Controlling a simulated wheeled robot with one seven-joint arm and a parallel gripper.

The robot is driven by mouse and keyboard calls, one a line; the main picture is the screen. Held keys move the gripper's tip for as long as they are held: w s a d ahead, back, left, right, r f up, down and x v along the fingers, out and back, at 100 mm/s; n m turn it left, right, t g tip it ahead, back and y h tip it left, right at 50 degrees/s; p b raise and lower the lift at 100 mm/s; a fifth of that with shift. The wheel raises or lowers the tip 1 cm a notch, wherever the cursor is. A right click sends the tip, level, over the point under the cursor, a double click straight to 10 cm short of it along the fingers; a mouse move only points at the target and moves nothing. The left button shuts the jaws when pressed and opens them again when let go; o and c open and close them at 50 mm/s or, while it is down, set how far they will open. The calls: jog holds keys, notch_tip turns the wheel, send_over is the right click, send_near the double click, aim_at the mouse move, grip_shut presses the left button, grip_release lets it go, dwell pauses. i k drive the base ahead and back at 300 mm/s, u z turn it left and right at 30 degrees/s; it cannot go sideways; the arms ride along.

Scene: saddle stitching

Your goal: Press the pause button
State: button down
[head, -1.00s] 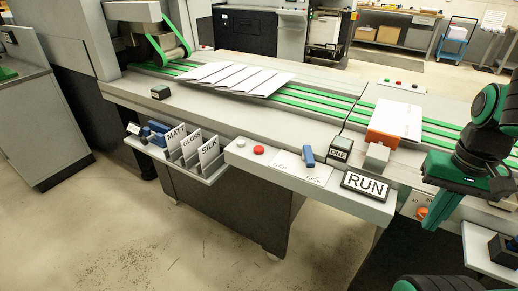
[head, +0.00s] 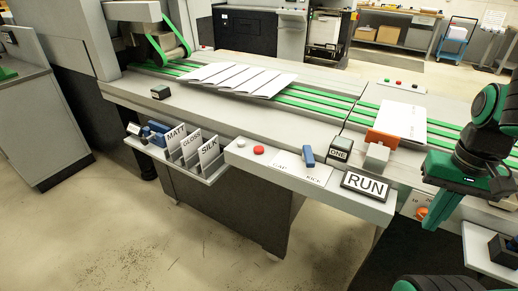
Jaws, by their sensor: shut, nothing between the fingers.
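No button that I can read is marked pause. A red button (head: 258,150) and a pale button (head: 241,143) sit on the front control ledge (head: 228,156), left of a blue lever (head: 308,156). A RUN sign (head: 366,185) stands at the ledge's right end, and a block marked ONE (head: 339,150) stands behind it. My gripper (head: 432,216) is at the right, shut and empty, pointing down beside the ledge's right end. It is well away from the red and pale buttons. An orange knob (head: 422,213) shows close to the fingertips.
Fanned white sheets (head: 240,78) lie on the green-belted conveyor. A white booklet (head: 403,119) lies behind an orange plate (head: 382,139). A rack with MATT, GLOSS and SILK cards (head: 208,152) hangs at the left. Small red and green buttons (head: 400,83) show at the back.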

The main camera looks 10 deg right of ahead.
aim_at(258, 150)
jog(key=u, duration=0.3)
jog(key=k, duration=1.15)
jog(key=z, duration=0.3)
jog(key=i, duration=1.5)
